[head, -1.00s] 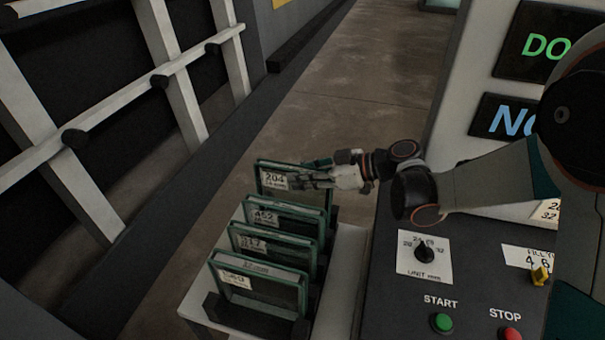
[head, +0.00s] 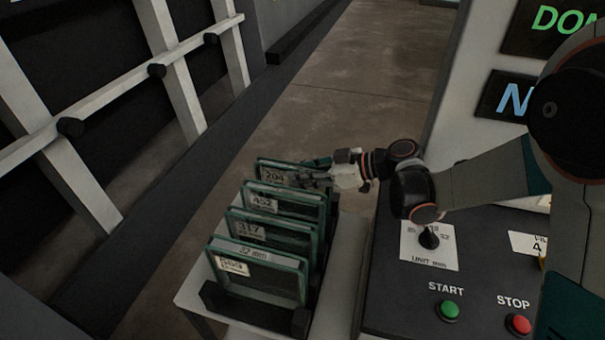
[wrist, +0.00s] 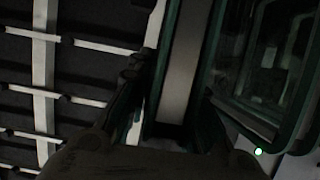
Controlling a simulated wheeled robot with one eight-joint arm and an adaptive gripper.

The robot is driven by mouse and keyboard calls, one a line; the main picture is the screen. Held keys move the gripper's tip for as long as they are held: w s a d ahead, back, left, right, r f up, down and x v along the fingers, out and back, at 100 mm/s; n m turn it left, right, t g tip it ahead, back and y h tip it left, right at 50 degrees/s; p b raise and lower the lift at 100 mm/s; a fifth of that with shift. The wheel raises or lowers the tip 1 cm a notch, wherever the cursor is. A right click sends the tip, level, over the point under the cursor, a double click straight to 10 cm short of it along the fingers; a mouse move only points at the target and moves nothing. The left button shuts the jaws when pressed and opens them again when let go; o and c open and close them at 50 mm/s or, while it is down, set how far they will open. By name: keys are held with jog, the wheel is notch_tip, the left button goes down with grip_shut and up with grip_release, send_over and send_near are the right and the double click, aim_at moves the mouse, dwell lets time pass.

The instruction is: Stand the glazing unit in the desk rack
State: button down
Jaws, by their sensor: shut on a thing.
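A glazing unit labelled 204 (head: 272,178), with dark green edges, is upright at the back of the row. My gripper (head: 318,172) is shut on its right upper edge. In the wrist view the same unit (wrist: 185,60) shows edge-on, with a pale spacer strip, between my gripper's two fingers (wrist: 170,115). The black desk rack (head: 243,309) holds other upright units in front of it. The held unit's top lines up with the spacing of that row. Its lower edge is hidden behind the unit in front, so I cannot tell whether it touches the rack.
The pale table (head: 335,275) is narrow. A dark control panel (head: 400,305) with START and STOP buttons is to the right. A white frame rack (head: 172,75) stands left.

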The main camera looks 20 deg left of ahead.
jog(key=c, duration=1.4)
grip_release()
jog(key=shift+o, duration=0.2)
jog(key=shift+r, duration=0.1)
notch_tip(320, 180, up, 10)
jog(key=shift+f, duration=0.1)
